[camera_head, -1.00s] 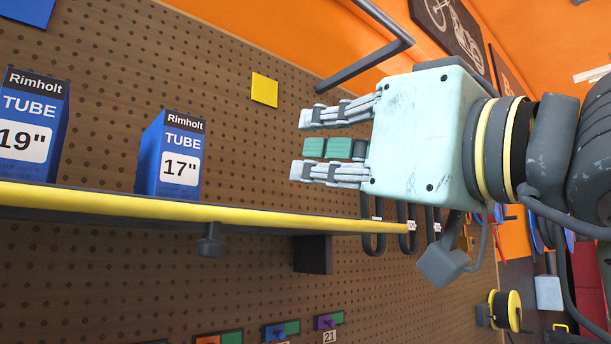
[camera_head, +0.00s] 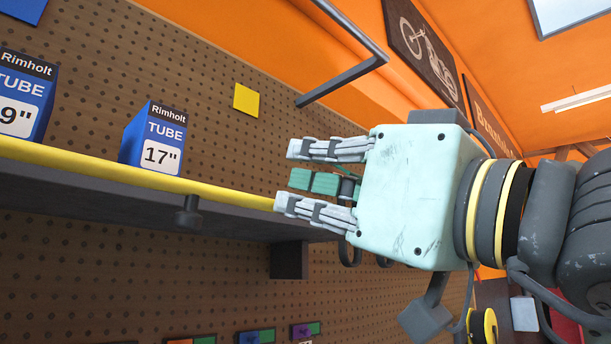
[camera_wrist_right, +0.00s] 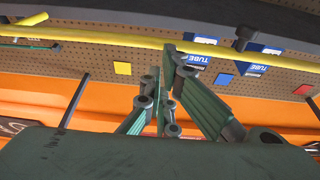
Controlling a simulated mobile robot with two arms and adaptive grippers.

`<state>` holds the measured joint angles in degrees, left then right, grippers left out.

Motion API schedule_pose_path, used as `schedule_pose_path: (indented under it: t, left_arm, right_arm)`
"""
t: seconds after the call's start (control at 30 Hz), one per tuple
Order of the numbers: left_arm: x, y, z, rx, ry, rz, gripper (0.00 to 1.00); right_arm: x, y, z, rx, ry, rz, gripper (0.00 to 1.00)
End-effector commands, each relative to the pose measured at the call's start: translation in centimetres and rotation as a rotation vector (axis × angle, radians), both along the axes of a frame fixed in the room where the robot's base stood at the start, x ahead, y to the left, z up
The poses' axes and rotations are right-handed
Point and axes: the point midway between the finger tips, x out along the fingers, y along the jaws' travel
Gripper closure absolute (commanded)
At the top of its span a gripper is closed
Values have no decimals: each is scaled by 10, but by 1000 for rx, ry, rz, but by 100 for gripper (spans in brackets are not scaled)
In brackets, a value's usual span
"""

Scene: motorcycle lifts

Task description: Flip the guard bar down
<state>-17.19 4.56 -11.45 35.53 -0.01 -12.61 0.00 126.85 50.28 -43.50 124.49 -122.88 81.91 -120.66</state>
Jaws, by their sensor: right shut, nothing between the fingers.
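Part of a dark bar also shows in the right wrist view (camera_wrist_right: 75,100). My right gripper (camera_head: 286,178) is shut and empty, below the bar and near the right end of the shelf's yellow front edge (camera_head: 100,168). I see no contact with the bar. My left gripper is out of view.
Blue tube boxes (camera_head: 155,140) stand on the shelf, left of my right gripper. A dark knob (camera_head: 188,212) hangs under the shelf edge. A yellow square (camera_head: 246,100) is on the pegboard. Dark hooks hang behind the gripper. The space left of the fingertips, above the shelf edge, looks open.

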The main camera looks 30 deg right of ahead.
Motion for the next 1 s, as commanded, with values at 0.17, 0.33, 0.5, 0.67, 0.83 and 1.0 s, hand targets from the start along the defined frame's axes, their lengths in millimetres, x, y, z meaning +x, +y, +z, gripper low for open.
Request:
schedule_pose_path:
  t: [0.17, 0.33, 0.5, 0.67, 0.83, 1.0]
  left_arm:
    - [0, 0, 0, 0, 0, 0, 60]
    - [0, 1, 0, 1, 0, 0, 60]
    - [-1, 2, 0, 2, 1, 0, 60]
    - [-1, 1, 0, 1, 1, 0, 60]
    - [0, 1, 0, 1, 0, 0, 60]
    - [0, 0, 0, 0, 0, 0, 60]
  right_arm:
    - [0, 0, 0, 0, 0, 0, 100]
    - [0, 0, 0, 0, 0, 0, 100]
    - [-9, -3, -3, -1, -2, 1, 100]
    - [-34, -11, -12, -1, -6, -2, 100]
    - [-68, -22, -24, 1, -5, -1, 100]
    - [-93, -31, -34, 1, -3, -1, 100]
